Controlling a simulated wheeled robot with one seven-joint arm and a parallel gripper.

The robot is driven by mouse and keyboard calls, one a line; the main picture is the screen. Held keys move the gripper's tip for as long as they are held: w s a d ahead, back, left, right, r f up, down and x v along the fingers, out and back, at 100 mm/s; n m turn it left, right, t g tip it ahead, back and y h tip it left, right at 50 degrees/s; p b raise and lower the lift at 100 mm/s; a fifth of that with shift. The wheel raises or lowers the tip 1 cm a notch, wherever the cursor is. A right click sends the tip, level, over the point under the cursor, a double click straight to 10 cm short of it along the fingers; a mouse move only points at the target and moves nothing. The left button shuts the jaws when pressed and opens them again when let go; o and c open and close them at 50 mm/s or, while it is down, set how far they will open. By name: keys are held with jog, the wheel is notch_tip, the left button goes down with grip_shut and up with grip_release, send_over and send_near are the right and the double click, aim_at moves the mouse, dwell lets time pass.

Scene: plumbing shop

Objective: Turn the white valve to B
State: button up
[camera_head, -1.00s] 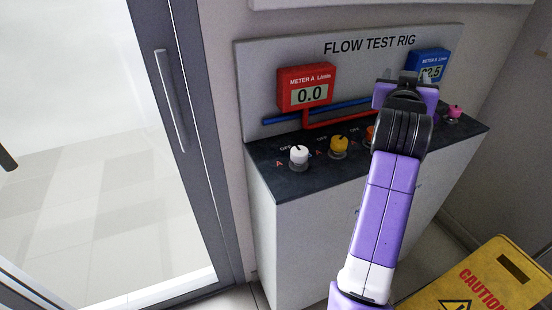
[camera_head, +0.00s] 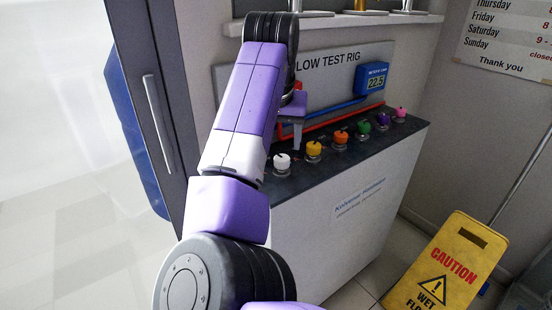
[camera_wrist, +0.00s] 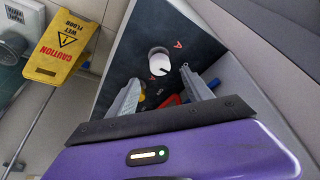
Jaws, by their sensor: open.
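The white valve (camera_head: 281,162) is the leftmost knob on the dark top of the flow test rig. In the wrist view the white valve (camera_wrist: 159,61) appears round, just beyond and between my two fingers, not touching them. Its dark pointer mark shows toward the lower right there, but I cannot tell which setting it marks. Red A letters are printed near it; I cannot make out a B. My gripper (camera_wrist: 160,92) is open and empty. In the head view my gripper (camera_head: 297,135) is above and slightly right of the white valve, partly hidden by my arm.
A yellow valve (camera_head: 313,150) stands close to the right, then an orange valve (camera_head: 340,138) and several others. A blue meter (camera_head: 371,78) reads 22.5; the red meter is mostly hidden by my arm. A yellow caution sign (camera_head: 447,268) stands on the floor at right.

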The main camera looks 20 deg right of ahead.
aim_at(282, 158)
jog(key=x, duration=0.7)
jog(key=shift+w+d+f, duration=0.1)
jog(key=shift+f, duration=0.1)
grip_shut()
